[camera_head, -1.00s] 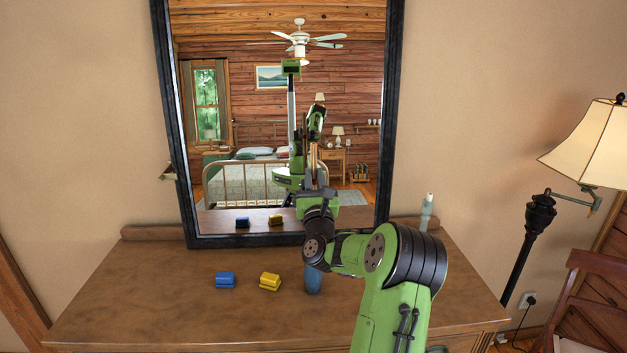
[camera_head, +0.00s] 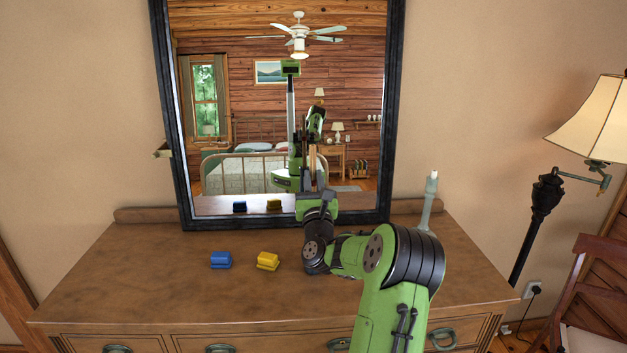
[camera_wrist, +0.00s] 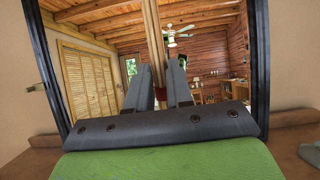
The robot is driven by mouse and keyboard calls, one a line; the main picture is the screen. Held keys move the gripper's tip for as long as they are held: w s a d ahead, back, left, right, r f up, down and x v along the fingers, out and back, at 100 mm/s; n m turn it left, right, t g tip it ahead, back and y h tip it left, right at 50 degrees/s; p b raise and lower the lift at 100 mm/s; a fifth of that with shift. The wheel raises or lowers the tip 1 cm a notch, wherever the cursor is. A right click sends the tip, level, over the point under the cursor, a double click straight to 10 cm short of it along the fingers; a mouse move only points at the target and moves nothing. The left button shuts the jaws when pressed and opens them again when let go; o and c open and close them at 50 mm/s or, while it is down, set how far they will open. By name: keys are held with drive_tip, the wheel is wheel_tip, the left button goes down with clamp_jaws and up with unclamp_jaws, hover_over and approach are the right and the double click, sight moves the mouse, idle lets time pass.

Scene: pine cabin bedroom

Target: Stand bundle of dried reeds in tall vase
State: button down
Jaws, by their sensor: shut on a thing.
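My gripper (camera_head: 316,193) is over the dresser, in front of the mirror. In the wrist view my gripper (camera_wrist: 157,75) has its two dark fingers shut on the bundle of dried reeds (camera_wrist: 152,25). The reeds are thin tan stalks standing roughly upright, with a red band between the fingers. Their lower end is hidden. The blue vase does not show now; my arm covers where it stood. I cannot tell whether the reeds' lower end is above or inside it.
A blue block (camera_head: 220,260) and a yellow block (camera_head: 268,261) lie on the dresser top (camera_head: 130,270), left of my arm. A dark-framed mirror (camera_head: 396,120) stands close behind my gripper. A floor lamp (camera_head: 546,200) and a chair (camera_head: 590,260) are at right. The dresser's left side is clear.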

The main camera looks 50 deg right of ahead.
drive_tip(key=shift+f+b, duration=2.35)
drive_tip(key=shift+f, duration=0.6)
drive_tip(key=c, duration=0.9)
unclamp_jaws()
drive_tip(key=shift+r, duration=0.1)
drive_tip(key=shift+c, duration=0.2)
drive_tip(key=b+v, duration=1.2)
drive_tip(key=v, duration=0.3)
drive_tip(key=shift+s+a+b, duration=0.25)
drive_tip(key=shift+a+b, duration=0.05)
